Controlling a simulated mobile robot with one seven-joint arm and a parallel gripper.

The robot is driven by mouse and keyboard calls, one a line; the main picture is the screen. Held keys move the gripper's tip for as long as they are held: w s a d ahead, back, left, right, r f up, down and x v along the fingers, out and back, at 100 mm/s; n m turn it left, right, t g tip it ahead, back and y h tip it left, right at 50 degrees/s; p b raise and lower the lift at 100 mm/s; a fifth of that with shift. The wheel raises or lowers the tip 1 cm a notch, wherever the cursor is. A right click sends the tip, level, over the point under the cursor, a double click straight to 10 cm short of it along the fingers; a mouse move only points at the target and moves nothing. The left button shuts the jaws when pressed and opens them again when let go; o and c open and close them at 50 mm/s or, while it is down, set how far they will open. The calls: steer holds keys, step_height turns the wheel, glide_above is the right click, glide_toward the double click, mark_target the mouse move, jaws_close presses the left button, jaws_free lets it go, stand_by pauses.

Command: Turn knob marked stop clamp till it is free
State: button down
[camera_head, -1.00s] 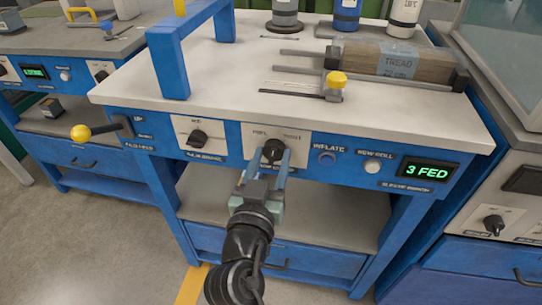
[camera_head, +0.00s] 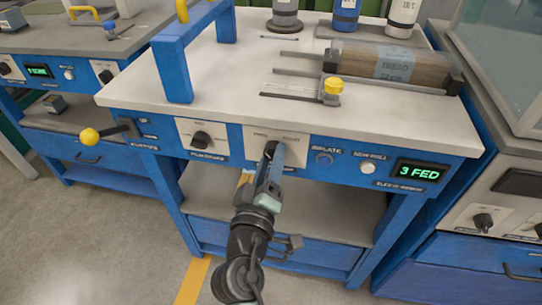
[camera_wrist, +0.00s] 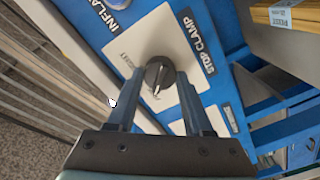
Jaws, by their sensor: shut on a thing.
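The stop clamp knob (camera_wrist: 158,74) is a round black knob on a white plate (camera_wrist: 140,42); the words STOP CLAMP show beside the plate in the wrist view. Its light pointer line points down in that view, towards my gripper's palm. One word on the plate, left of the knob, seems to read TIGHT. My gripper (camera_wrist: 159,80) has one finger on each side of the knob and is shut on it. In the head view my gripper (camera_head: 272,154) reaches up to the panel, rolled so one finger mostly hides the other. The knob (camera_head: 269,149) is partly hidden there.
Left of it on the blue panel is another black knob (camera_head: 200,140); right are the INFLATE button (camera_head: 324,157), a white button (camera_head: 367,168) and a green display (camera_head: 418,172) reading 3 FED. A yellow-ended lever (camera_head: 90,137) sticks out left. An open shelf (camera_head: 330,212) lies below.

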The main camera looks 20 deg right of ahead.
steer(key=shift+n, duration=0.6)
steer(key=shift+c, duration=1.5)
jaws_free()
steer(key=v, duration=1.3)
